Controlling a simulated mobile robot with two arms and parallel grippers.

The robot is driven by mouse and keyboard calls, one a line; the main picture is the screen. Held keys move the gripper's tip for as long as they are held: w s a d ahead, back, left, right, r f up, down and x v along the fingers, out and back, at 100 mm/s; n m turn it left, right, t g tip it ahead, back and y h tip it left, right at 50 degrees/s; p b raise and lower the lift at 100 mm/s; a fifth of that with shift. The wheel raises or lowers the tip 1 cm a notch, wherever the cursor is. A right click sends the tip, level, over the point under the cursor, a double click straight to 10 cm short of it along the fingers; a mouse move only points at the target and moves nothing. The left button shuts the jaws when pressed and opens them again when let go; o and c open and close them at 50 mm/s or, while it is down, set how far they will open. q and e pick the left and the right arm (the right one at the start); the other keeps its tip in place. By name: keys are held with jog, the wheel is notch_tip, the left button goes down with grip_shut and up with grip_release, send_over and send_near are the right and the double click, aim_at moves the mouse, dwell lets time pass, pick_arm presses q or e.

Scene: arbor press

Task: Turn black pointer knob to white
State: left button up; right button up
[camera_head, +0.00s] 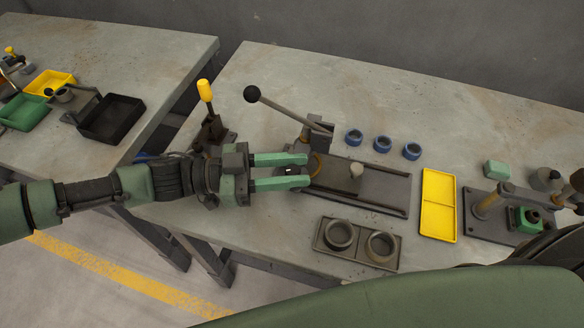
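My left gripper (307,171) reaches in from the left with its two green fingers spread apart, over the left end of the press base plate (375,194). Between the fingers shows a small dark part with a white spot (289,171); it may be the black pointer knob, but it is too small to tell, as is any contact with the fingers. A green block with a black knob on top (533,216) stands at the far right. My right gripper is not in view.
A press lever with a black ball (252,94) rises behind the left gripper, and a yellow-handled lever (205,90) stands left of it. Blue rings (382,144), a yellow tray (438,205) and a dark tray with two rings (357,256) surround the base plate.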

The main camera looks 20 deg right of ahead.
pick_arm(q)
jog(key=shift+o, duration=0.6)
jog(key=shift+a, duration=0.25)
jog(key=b+v, duration=0.1)
jog(key=v, duration=0.6)
jog(key=shift+w+a, duration=0.1)
jog(key=shift+a, duration=0.05)
